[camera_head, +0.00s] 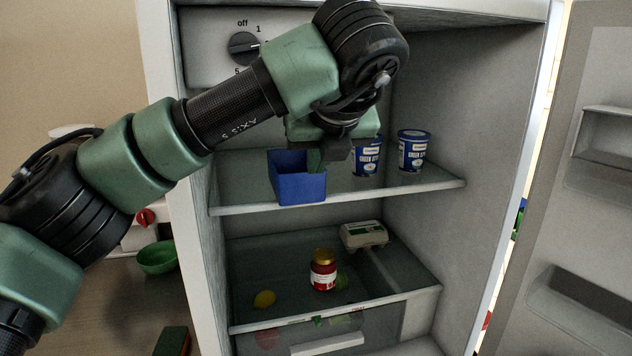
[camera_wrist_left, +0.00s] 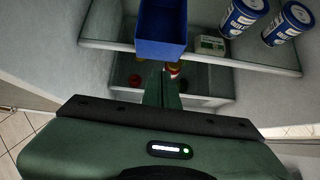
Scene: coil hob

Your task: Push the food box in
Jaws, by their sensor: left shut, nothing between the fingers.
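The food box is an open-topped blue box (camera_head: 299,186) on the upper fridge shelf (camera_head: 400,184), left of the middle. It covers part of the shelf's front edge. In the left wrist view the blue box (camera_wrist_left: 162,28) juts out past that edge. My left gripper (camera_head: 316,160) comes down from above at the box's right side in the head view; its fingers are together and empty. In the left wrist view the fingers (camera_wrist_left: 162,84) point at the near end of the box. I cannot tell whether they touch it. My right gripper is in neither view.
Two blue-and-white tubs (camera_head: 412,150) stand right of the box on the same shelf. Below are a red jar (camera_head: 323,273), a lemon (camera_head: 264,299) and an egg carton (camera_head: 364,235). The fridge door (camera_head: 580,200) stands open at right.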

